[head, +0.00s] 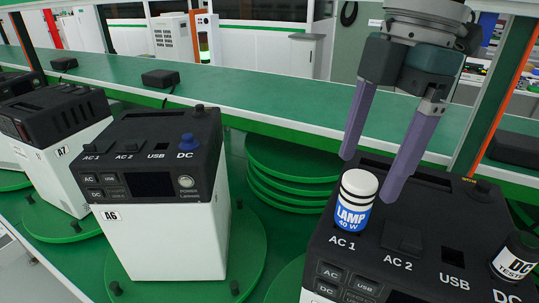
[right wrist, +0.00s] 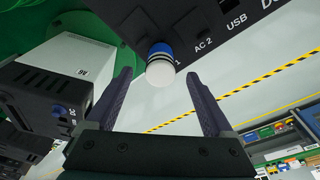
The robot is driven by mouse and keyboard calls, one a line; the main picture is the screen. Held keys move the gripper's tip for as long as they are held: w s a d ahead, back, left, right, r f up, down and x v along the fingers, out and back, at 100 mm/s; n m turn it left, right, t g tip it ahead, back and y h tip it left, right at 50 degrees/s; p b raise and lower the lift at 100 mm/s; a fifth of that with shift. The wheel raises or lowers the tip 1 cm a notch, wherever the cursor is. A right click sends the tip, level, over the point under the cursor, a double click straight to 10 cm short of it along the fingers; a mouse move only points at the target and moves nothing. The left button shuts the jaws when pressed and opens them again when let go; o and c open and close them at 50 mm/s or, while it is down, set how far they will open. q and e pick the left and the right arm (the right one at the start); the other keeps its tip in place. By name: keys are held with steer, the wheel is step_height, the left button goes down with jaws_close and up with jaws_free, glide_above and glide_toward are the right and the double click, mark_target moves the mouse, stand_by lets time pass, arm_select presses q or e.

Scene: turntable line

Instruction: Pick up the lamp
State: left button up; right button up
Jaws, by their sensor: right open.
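The lamp (head: 356,203) is a short cylinder with a white domed top, dark bands and a blue "LAMP 40 W" label. It stands upright at AC 1 on the black-topped power unit (head: 440,262) at the right. My right gripper (head: 371,175) has two purple fingers, open and empty, pointing down just behind and above the lamp. In the right wrist view the lamp (right wrist: 160,66) shows between the open fingertips (right wrist: 159,75), with a gap on each side. My left gripper is not in view.
Unit A6 (head: 160,240), with a blue plug (head: 187,143) at DC, stands on a green turntable (head: 255,235) to the left. A green shelf (head: 230,92) with small black boxes runs behind.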

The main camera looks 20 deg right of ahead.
mark_target(352, 201)
steer(key=shift+a+f, duration=0.1)
steer(key=shift+f, duration=0.3)
steer(key=f+p, duration=0.1)
steer(key=f, duration=0.1)
steer(key=a+f+p, duration=0.1)
steer(key=f, duration=0.2)
steer(key=shift+f, duration=0.3)
steer(key=c, duration=0.5)
jaws_close()
